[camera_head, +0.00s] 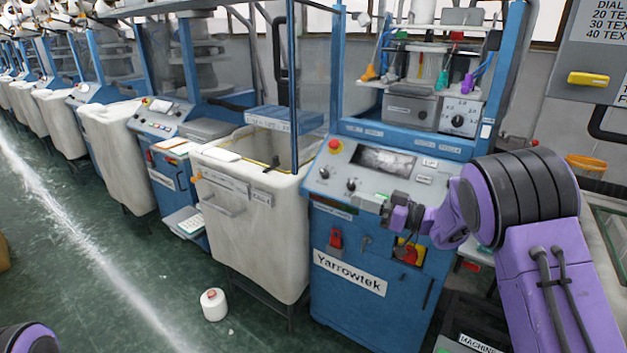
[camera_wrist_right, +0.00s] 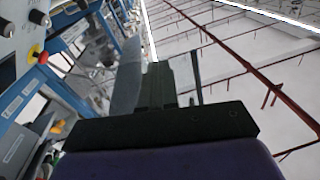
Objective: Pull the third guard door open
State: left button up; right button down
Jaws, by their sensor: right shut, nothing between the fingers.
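A tall clear guard panel (camera_head: 312,70) in a blue frame stands upright above the nearest white bin, left of the Yarrowtek machine. A black bar handle (camera_head: 279,60) shows at its left edge. I cannot tell from labels which door is the third, or how far it stands open. My right gripper (camera_head: 388,208) is shut and empty in front of the machine's sloped control panel, lower than the handle and to its right, apart from the guard panel. Its dark fingers also show in the right wrist view (camera_wrist_right: 160,85). My left gripper is out of view.
A white yarn cone (camera_head: 213,304) stands on the floor. The aisle at left is clear.

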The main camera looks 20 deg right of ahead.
notch_tip(320, 180, up, 6)
jog(key=s+n+g+y, duration=0.2)
jog(key=n+g, duration=0.1)
jog(key=p, duration=0.5)
send_near(299, 169)
jog(key=shift+n, duration=0.3)
jog(key=x, duration=0.5)
jog(key=shift+w+a+r, duration=0.15)
jog(key=shift+a, duration=0.25)
jog(key=shift+w+a, duration=0.3)
jog(key=shift+a, duration=0.15)
